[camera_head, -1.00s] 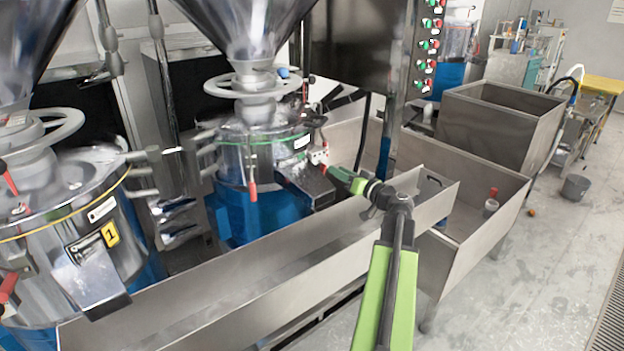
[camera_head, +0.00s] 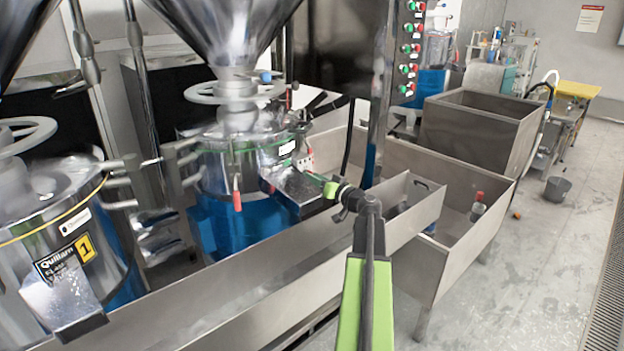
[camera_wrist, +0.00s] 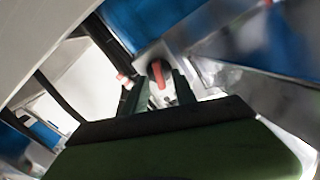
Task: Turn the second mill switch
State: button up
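The second mill (camera_head: 240,165), a shiny steel drum on a blue base, stands in the middle of the head view. A small pale fitting (camera_head: 304,158) is on its right side, above the metal spout (camera_head: 293,190); its details are too small to tell. My gripper (camera_head: 314,178) reaches left to the mill beside the spout. In the wrist view my gripper (camera_wrist: 162,80) has its fingers apart, with a red switch-like lever (camera_wrist: 161,74) on a grey mount between or just beyond the tips. I cannot tell whether they touch it. A pinkish-white knob (camera_wrist: 124,80) is left of the fingers.
The first mill (camera_head: 50,220), marked 1, stands at the left. A long steel trough (camera_head: 255,290) runs in front of both mills. A dark post with red and green buttons (camera_head: 408,48) stands behind my arm. Open floor (camera_head: 540,270) lies at the right.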

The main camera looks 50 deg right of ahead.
jog(key=shift+w, duration=0.3)
grip_shut()
jog(key=shift+m, duration=0.4)
jog(key=m, duration=1.2)
jog(key=shift+s+d+f+m+b, duration=0.1)
jog(key=shift+d+f+m+b, duration=0.2)
jog(key=shift+m, duration=0.1)
jog(key=shift+a, duration=0.1)
grip_release()
